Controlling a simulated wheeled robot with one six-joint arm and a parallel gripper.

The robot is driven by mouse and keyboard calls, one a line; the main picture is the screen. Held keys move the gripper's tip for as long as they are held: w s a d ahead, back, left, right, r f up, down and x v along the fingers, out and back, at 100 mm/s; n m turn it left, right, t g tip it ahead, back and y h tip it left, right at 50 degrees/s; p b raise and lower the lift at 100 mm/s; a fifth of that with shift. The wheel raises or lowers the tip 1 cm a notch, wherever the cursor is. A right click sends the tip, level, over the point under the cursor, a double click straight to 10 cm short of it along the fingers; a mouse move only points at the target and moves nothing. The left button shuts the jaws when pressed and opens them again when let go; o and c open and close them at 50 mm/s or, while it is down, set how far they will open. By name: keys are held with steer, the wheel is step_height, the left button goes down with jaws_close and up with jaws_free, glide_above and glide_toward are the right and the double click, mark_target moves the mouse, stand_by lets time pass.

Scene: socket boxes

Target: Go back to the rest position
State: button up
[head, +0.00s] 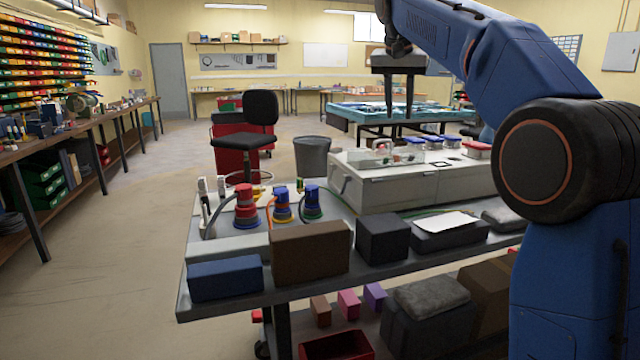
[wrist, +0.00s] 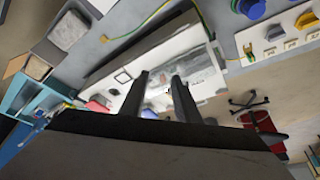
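My gripper (head: 398,112) hangs from my raised blue arm in the upper right of the head view, its two dark fingers pointing down. The fingers are apart with nothing between them. In the wrist view, my gripper (wrist: 160,76) also shows two separated fingers and an empty gap. It is above the workbench area, over or behind the long grey-white box unit (head: 400,190); the exact depth is hard to tell.
The workbench (head: 225,243) carries a red plug (head: 245,208), two blue-topped plugs (head: 282,205) (head: 313,203), a brown block (head: 310,252), a blue block (head: 225,278) and a dark block (head: 382,238). A black chair (head: 261,110) and grey bin (head: 312,157) stand behind. Open floor lies left.

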steer(key=s+d+f+n, duration=0.1)
steer(key=s+d+f, duration=0.1)
steer(key=s+f, duration=0.35)
steer(key=s+d+f+n+y, duration=0.1)
steer(key=s+d+f, duration=0.15)
steer(key=s, duration=0.65)
steer(key=s+d+f+n, duration=0.15)
steer(key=s+f, duration=0.25)
steer(key=s, duration=0.4)
steer(key=s+d+f+n, duration=0.1)
steer(key=s+d+f, duration=0.1)
steer(key=s+f, duration=2.1)
step_height(320, 180, down, 3)
steer(key=shift+s+d+f+t+y, duration=0.1)
steer(key=shift+s+d+t+y, duration=0.05)
steer(key=shift+t+y, duration=0.25)
